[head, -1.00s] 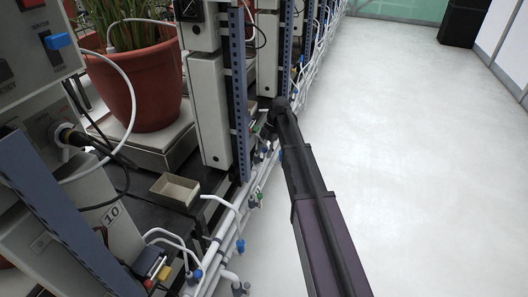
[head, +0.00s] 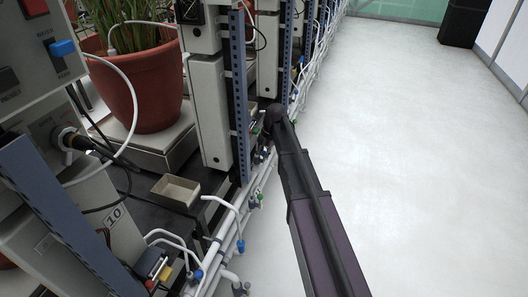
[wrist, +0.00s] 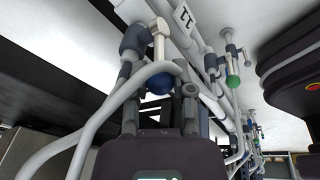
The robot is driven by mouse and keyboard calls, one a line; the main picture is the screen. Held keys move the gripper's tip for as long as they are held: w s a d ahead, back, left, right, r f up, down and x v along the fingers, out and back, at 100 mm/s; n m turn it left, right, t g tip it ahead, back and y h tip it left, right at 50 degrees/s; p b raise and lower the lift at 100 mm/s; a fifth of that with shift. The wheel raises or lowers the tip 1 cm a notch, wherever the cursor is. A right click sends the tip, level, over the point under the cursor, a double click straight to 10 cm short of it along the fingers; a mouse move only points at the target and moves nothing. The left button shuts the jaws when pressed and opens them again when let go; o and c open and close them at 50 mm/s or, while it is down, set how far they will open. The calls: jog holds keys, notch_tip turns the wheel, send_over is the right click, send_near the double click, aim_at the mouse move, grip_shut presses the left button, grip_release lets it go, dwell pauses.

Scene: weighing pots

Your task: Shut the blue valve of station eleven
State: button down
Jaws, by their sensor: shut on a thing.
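The blue valve (wrist: 159,83) shows as a round blue knob in the wrist view, beside a white tag (wrist: 185,18) reading 11. It sits on a grey valve body under a white pipe, and part of it is hidden by the pipe. My gripper (wrist: 161,104) is shut on the blue knob, with one dark finger on each side. In the head view my own arm reaches to the pipes beside the rack, and the gripper and the valve cannot be made out clearly there.
A green valve (wrist: 232,82) hangs on the pipes right of the blue one. The white floor (head: 410,150) on the right is clear.

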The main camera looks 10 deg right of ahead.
jog(key=shift+a, duration=0.1)
jog(key=shift+c, duration=2.3)
grip_release()
jog(key=shift+w, duration=0.15)
